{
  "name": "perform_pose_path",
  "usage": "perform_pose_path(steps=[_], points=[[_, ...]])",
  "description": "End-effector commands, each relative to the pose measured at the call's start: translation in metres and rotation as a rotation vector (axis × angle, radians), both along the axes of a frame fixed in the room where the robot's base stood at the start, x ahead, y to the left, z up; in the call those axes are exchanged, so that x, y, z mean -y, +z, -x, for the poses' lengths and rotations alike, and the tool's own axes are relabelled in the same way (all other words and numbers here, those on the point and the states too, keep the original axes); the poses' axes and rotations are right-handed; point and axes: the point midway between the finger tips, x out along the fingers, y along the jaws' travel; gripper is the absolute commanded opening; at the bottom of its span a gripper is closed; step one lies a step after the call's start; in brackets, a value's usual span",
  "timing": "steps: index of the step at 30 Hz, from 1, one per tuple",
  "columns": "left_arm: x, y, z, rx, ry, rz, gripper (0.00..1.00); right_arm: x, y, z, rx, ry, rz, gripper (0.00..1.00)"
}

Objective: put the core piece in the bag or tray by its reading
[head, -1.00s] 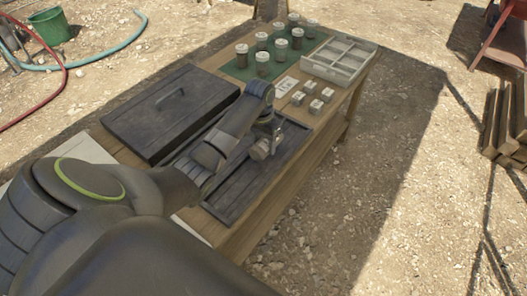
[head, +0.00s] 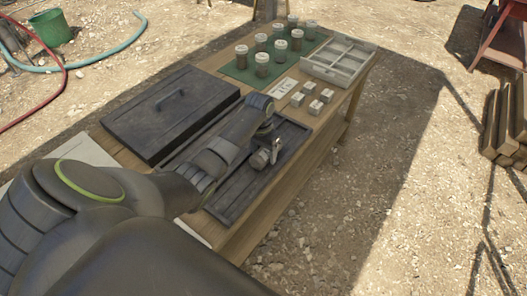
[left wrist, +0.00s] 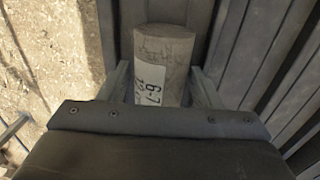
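The core piece (left wrist: 163,55) is a short grey-brown cylinder with a white label carrying black marks, seemingly "6-7" with more writing below. My left gripper (left wrist: 160,68) has one finger on each side of it and looks shut on it. In the head view, the core piece (head: 260,160) is at my left gripper (head: 269,148), low over the dark ribbed core tray (head: 236,199). I cannot tell whether it touches that tray. A pale compartment tray (head: 326,73) stands at the table's far right corner. I see no clear bag. My right gripper is out of view.
A dark lid or box with a handle (head: 150,128) lies left of the core tray. Several lidded jars (head: 262,65) stand on a green mat (head: 235,72). Several small pale blocks (head: 314,107) and a marked white card (head: 284,87) lie nearer. Gravel ground surrounds the wooden table.

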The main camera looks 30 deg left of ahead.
Motion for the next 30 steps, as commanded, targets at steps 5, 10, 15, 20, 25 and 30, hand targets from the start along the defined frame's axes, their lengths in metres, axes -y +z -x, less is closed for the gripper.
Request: perform_pose_path(steps=[5, 10, 15, 20, 25, 30], points=[[0.0, 0.005, -0.001, 0.003, 0.0, 0.0, 0.58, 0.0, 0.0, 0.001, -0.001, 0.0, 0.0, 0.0], [-0.003, 0.032, -0.001, 0.005, 0.0, -0.003, 0.58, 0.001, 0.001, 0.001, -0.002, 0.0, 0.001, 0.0], [-0.006, 0.07, -0.002, 0.006, -0.001, -0.003, 0.58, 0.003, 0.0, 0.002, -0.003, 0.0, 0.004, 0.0], [-0.007, 0.1, -0.002, 0.004, -0.001, -0.002, 0.58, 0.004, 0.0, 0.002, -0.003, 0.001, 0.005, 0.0], [-0.008, 0.118, -0.001, 0.002, 0.001, 0.0, 0.58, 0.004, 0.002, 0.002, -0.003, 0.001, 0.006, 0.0], [-0.008, 0.123, -0.001, 0.0, 0.001, 0.001, 0.58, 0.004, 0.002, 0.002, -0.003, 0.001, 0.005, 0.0]])
